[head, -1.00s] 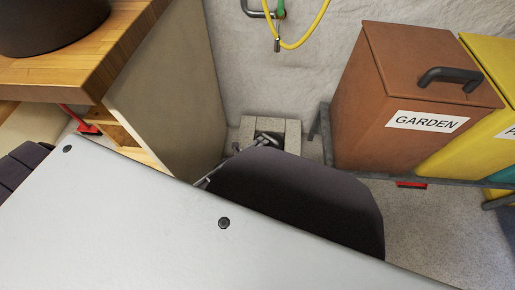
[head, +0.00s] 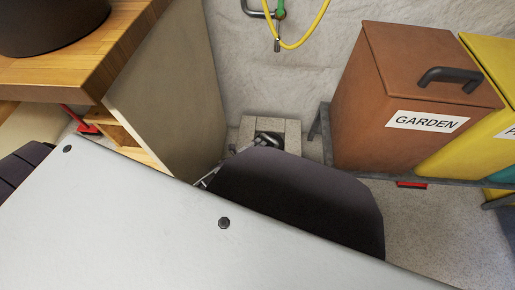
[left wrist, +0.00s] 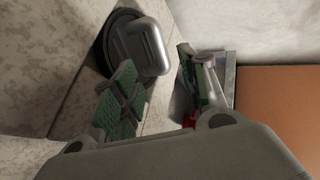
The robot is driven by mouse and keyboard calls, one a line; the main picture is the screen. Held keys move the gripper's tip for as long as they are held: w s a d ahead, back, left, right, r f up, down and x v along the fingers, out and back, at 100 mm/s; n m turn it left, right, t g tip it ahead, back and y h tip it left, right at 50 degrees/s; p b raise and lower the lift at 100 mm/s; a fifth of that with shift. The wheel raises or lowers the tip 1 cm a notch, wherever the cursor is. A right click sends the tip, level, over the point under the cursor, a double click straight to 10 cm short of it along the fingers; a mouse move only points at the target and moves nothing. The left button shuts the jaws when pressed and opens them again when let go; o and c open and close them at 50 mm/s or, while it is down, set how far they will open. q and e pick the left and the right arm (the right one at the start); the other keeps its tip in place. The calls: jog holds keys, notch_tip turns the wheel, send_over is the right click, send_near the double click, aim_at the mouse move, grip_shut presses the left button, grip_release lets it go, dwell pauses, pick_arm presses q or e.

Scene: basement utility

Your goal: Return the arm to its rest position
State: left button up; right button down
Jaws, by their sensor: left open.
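My left gripper (head: 240,148) shows only in part in the head view, just past the dark rounded link of my arm, which hides most of it. It is low beside a pale stone block (head: 292,134) with a dark opening in its top. In the left wrist view my left gripper (left wrist: 155,68) is open, its two green-padded fingers apart. A rounded silver metal piece (left wrist: 146,45) on a dark round base lies beyond the fingers. I see nothing clearly held. My right gripper is in neither view.
A wooden bench (head: 122,50) with a pale side panel (head: 170,95) stands close on the left. A brown GARDEN bin (head: 400,110) and a yellow bin (head: 460,150) stand on a grey rack at right. A yellow hose (head: 312,28) hangs on the wall.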

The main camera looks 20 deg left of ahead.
pick_arm(q)
jog(key=shift+r, duration=0.15)
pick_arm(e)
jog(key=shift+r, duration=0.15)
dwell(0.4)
pick_arm(q)
notch_tip(320, 180, up, 9)
jog(key=p, duration=0.9)
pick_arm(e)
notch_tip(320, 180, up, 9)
pick_arm(q)
jog(key=shift+r+p, duration=0.3)
jog(key=shift+p, duration=0.2)
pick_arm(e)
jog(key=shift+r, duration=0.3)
